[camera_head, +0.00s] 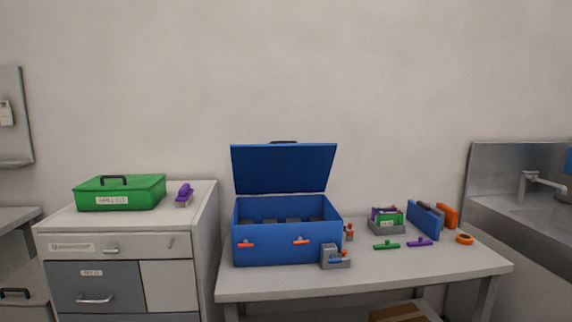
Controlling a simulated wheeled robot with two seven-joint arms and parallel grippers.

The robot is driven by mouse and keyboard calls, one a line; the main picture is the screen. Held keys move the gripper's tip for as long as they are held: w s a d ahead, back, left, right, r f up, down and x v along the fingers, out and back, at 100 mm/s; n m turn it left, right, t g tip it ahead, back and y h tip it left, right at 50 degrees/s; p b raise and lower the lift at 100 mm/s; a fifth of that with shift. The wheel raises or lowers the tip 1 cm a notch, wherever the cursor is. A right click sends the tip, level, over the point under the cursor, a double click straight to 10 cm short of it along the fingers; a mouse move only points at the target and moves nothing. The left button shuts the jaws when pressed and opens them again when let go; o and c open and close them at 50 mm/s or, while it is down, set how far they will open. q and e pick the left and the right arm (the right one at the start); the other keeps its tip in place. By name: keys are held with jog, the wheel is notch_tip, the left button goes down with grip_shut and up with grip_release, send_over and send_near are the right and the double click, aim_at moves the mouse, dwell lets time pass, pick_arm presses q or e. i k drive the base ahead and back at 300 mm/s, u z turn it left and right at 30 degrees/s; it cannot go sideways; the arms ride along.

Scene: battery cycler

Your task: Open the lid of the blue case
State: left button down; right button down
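The blue case (285,252) stands on the left part of the white table. Its lid (284,168) is raised and leans back a little behind the box, with the inside face toward me. A dark handle shows at the lid's top edge. Two orange latches (246,244) and (301,241) are on the case's front wall. Dark dividers or slots show inside the case; their contents are hard to make out. Neither of my grippers is in view.
A small grey device (335,257) stands at the case's front right corner. A grey bin (386,226), green and purple tools, blue and orange upright items and an orange ring (464,239) lie to the right. A green case (120,193) sits on the drawer cabinet. The table's front right is clear.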

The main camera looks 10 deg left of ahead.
aim_at(278, 167)
jog(key=u, duration=0.6)
jog(key=i, duration=0.45)
jog(key=u, duration=0.4)
